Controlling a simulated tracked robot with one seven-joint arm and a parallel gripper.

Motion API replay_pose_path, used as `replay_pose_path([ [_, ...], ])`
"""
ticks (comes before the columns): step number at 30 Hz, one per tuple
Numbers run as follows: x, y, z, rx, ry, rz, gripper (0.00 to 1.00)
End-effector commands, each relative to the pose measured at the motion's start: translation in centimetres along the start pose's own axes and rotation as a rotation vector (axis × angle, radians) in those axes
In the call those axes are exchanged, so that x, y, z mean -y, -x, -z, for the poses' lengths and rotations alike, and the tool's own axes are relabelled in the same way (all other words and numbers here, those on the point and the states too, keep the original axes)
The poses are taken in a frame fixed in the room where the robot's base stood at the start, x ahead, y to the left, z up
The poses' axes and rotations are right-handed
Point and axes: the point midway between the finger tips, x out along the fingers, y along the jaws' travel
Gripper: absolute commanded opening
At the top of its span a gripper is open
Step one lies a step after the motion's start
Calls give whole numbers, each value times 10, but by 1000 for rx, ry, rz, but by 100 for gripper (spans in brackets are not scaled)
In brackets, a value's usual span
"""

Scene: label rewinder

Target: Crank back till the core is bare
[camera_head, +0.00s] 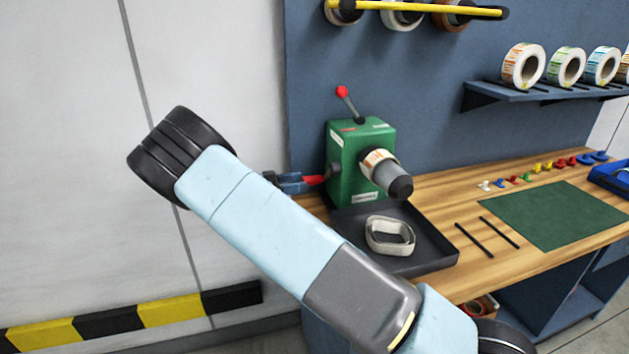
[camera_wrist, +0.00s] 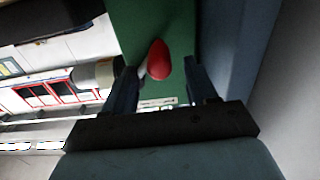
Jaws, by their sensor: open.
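The green rewinder (camera_head: 345,160) stands on the bench, with its dark spindle (camera_head: 392,180) pointing out to the front right. A narrow band of white and orange label (camera_head: 375,160) is around the spindle near the body. A lever with a red ball (camera_head: 341,91) rises from the top. My gripper (camera_head: 303,183) is at the rewinder's left side, beside a red handle (camera_head: 315,180). In the wrist view, a red knob (camera_wrist: 159,60) on a pale rod lies between the open fingers of my gripper (camera_wrist: 160,75). Gaps show on both sides of it. The spindle (camera_wrist: 96,75) shows left of the fingers.
A black tray (camera_head: 440,250) below the spindle holds a loose off-white coil (camera_head: 389,236). Two black rods, a green mat (camera_head: 555,215) and several coloured pieces lie to the right. A wall shelf (camera_head: 545,92) holds label rolls. My forearm crosses the view at lower left.

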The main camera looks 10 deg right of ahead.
Motion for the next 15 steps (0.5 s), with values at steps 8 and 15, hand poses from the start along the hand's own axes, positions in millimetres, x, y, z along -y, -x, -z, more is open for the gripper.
replay_pose_path([
  [8,0,-43,0,0,1,-1,57],
  [15,0,-58,0,1,1,0,57],
])
